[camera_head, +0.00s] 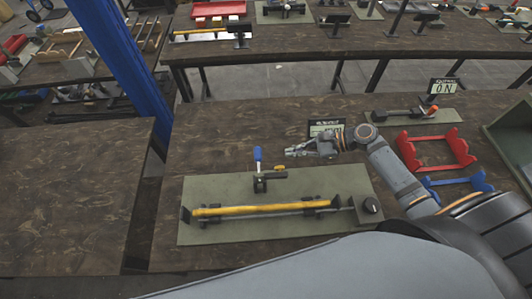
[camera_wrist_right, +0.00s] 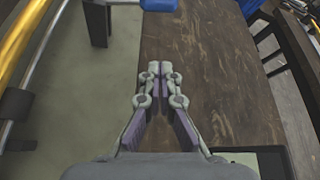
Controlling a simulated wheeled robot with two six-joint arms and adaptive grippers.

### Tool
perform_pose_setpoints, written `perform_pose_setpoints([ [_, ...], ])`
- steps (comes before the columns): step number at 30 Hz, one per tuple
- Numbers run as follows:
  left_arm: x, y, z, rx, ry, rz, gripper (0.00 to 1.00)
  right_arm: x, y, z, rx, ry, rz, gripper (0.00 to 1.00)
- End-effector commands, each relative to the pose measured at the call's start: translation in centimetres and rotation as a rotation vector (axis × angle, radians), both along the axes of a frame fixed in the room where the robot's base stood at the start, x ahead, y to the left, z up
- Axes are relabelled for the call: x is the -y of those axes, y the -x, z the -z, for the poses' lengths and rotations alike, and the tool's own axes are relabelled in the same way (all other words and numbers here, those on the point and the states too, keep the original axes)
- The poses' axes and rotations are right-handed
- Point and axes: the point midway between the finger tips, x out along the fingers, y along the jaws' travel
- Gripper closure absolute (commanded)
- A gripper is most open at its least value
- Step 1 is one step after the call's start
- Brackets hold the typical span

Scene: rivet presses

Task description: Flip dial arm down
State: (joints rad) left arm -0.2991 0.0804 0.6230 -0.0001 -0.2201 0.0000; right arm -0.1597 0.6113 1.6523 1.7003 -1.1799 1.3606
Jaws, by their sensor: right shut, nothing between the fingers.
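In the head view, a small dark fixture (camera_head: 262,183) stands on the green plate (camera_head: 215,187), behind the yellow bar. A blue-tipped lever (camera_head: 257,156) rises upright from it, and a short yellowish piece (camera_head: 280,169) sticks out to its right. I cannot tell for sure which part is the dial arm. My right gripper (camera_head: 288,152) is shut and empty, to the right of the blue lever and apart from it. My left gripper is not in view.
The yellow bar (camera_head: 260,209) lies in a holder along the front of the plate, with a dark knob block (camera_head: 370,206) at its right. A small sign (camera_head: 326,128) stands behind my right gripper. Red (camera_head: 437,150) and blue (camera_head: 458,184) brackets lie to the right.

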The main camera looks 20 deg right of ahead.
Motion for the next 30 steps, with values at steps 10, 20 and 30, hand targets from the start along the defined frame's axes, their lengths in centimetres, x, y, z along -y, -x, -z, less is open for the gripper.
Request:
perform_pose_setpoints([
  [10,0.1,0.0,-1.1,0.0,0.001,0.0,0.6,-5.8,-2.1,2.7,-0.001,-0.008,0.001,1.0],
  [20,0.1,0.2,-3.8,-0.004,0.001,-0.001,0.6,-8.6,-2.2,1.1,-0.001,0.0,-0.001,1.0],
  [30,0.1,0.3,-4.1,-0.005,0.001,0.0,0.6,-8.8,-1.9,0.5,-0.001,0.0,-0.001,1.0],
])
